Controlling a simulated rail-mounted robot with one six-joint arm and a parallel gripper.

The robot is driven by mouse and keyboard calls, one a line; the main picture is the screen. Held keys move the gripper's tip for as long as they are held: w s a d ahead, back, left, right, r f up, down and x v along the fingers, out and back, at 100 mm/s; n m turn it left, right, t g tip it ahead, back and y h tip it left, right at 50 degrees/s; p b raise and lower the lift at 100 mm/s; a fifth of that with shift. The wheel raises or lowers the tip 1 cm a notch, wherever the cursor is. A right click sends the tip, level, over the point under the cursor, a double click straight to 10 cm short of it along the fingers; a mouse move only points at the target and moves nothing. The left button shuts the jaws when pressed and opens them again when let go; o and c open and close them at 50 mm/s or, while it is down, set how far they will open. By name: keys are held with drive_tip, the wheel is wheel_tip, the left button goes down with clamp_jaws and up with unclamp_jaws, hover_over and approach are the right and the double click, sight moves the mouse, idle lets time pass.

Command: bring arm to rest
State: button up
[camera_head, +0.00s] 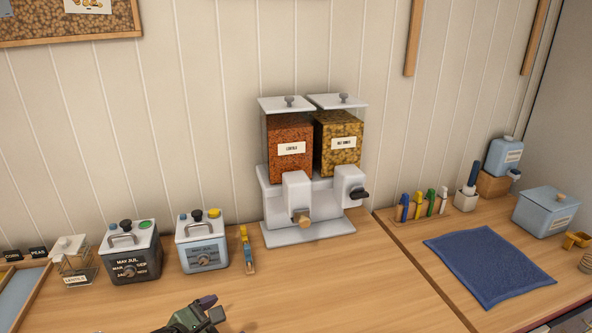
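My gripper (211,308) shows at the bottom edge of the head view, left of the middle, above or over the front part of the wooden counter (330,290). Only its dark end with a greenish part is in the picture; the rest of my arm is out of view. I cannot tell how far apart its fingers are. I see no object in it. It is apart from the containers at the back of the counter.
A double dispenser (310,216) stands mid-counter against the wall. A blue mat (488,266) lies right. The front middle counter is clear.

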drive_tip(key=w+d+r+m+g+y+p, duration=0.2)
drive_tip(key=d+m+p, duration=0.4)
drive_tip(key=d, duration=0.5)
drive_tip(key=w+d+r+m+g+y+p, duration=0.2)
drive_tip(key=d+r+m+g+p, duration=0.3)
drive_tip(key=d+m, duration=0.5)
drive_tip(key=w+d+r+m+g+y+p, duration=0.2)
drive_tip(key=d+m+p, duration=0.6)
drive_tip(key=d, duration=0.4)
wheel_tip(320, 180, up, 2)
drive_tip(key=shift+w+r+m+g+y, duration=0.15)
drive_tip(key=shift+m+g+y, duration=0.4)
drive_tip(key=shift+g, duration=0.55)
